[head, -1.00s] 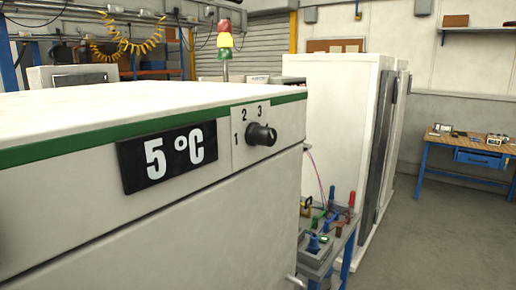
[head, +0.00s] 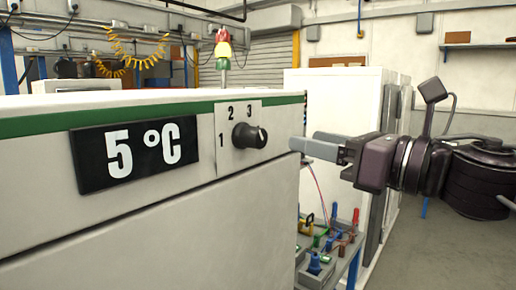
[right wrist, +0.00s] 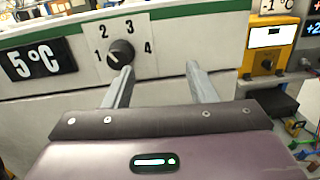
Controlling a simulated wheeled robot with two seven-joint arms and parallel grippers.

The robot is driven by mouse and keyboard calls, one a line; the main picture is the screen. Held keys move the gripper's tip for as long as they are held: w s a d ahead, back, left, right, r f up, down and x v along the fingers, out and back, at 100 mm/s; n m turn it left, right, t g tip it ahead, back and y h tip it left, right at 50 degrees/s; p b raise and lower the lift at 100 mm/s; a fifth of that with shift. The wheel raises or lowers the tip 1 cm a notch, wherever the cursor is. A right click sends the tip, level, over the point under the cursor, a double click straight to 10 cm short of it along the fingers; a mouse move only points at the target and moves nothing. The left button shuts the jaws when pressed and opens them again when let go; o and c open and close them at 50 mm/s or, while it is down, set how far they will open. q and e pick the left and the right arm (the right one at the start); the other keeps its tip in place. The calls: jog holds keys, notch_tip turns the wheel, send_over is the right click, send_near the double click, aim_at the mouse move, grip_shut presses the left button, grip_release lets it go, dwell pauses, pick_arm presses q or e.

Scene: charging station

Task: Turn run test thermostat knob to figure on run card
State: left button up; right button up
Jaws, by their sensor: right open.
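The black thermostat knob (head: 249,136) sits on a white scale plate (head: 225,155) on the front of a white cabinet. Figures 1, 2 and 3 show around it; the right wrist view of the knob (right wrist: 120,52) also shows a 4. A pale mark on the knob seems to point left, near 1, but is small. A black display (head: 135,153) left of it reads 5 °C. My right gripper (head: 302,146) is open and empty, right of the knob and apart from it. In the right wrist view its left finger is just below the knob. I cannot make out a run card.
A cart (head: 325,262) with coloured tools and leads stands below my right gripper. Tall white cabinets (head: 335,95) stand behind.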

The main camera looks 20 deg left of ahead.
aim_at(263, 140)
jog(key=s+a+n+g, duration=0.1)
jog(key=s+a+n, duration=0.1)
jog(key=s+n, duration=0.25)
jog(key=shift+m, duration=0.25)
jog(key=p+x, duration=0.1)
jog(key=x, duration=0.1)
jog(key=p+x, duration=0.1)
jog(key=x, duration=0.1)
jog(key=p+x, duration=0.1)
jog(key=x, duration=0.1)
jog(key=shift+s+a+r, duration=0.15)
jog(key=shift+s+r, duration=0.15)
jog(key=shift+w+a+f, duration=0.1)
jog(key=shift+w+a, duration=0.05)
jog(key=shift+a, duration=0.1)
jog(key=shift+c, duration=0.4)
jog(key=c, duration=0.9)
